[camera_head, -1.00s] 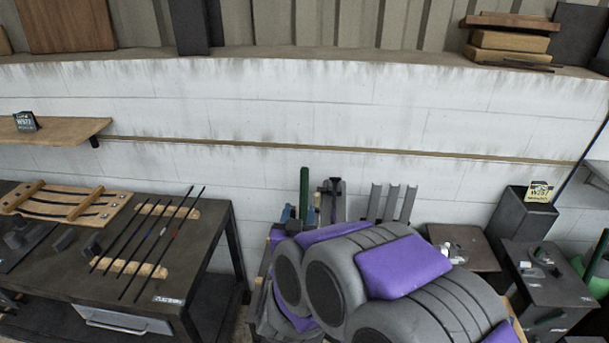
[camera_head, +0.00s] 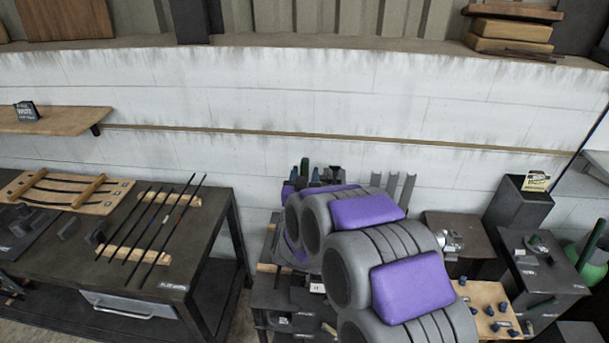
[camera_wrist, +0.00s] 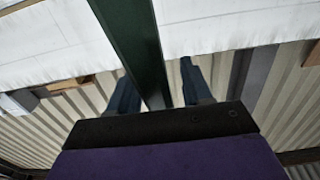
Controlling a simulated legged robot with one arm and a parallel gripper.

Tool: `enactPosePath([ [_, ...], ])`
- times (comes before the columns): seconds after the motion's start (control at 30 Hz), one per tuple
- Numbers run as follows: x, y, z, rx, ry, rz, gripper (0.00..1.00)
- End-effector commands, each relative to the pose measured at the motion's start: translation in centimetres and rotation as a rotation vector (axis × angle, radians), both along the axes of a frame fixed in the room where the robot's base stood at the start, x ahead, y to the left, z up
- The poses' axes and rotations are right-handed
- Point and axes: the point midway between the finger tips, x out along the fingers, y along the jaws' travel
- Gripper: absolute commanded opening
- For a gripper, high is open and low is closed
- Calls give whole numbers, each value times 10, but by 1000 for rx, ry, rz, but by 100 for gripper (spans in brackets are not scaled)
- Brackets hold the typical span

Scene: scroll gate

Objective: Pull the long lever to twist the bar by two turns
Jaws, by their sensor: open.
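A dark green bar (camera_wrist: 135,45), which looks like the long lever, runs between my gripper's two blue fingers in the wrist view. I cannot tell whether either finger touches it. My gripper (camera_wrist: 160,88) is open. In the head view, a short upright piece of the green bar (camera_head: 304,168) shows beyond my arm, with my gripper (camera_head: 304,178) around it. My grey and purple arm hides the lower part of the lever. The bar that it twists cannot be made out.
A dark workbench (camera_head: 215,215) with several thin rods (camera_head: 150,225) stands at left. At right are dark stands (camera_head: 540,270) and a wooden board (camera_head: 490,305) with blue knobs. Grey upright channels (camera_head: 400,190) stand just right of the gripper. A white block wall (camera_head: 300,90) lies behind.

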Motion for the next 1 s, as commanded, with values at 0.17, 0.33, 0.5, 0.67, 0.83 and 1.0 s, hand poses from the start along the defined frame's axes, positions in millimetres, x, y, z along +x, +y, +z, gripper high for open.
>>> enactPosePath([
  [0.17, 1, 0, 0, -1, 0, 0, 49],
  [0.33, 1, 0, 0, -1, 0, 0, 44],
  [0.5, 1, 0, 0, -1, 0, 0, 28],
  [0.67, 1, 0, -1, -1, 0, 0, 13],
  [0.83, 1, 1, -1, -2, 0, 1, 0],
  [1.0, 1, 2, -1, -2, 0, 1, 0],
])
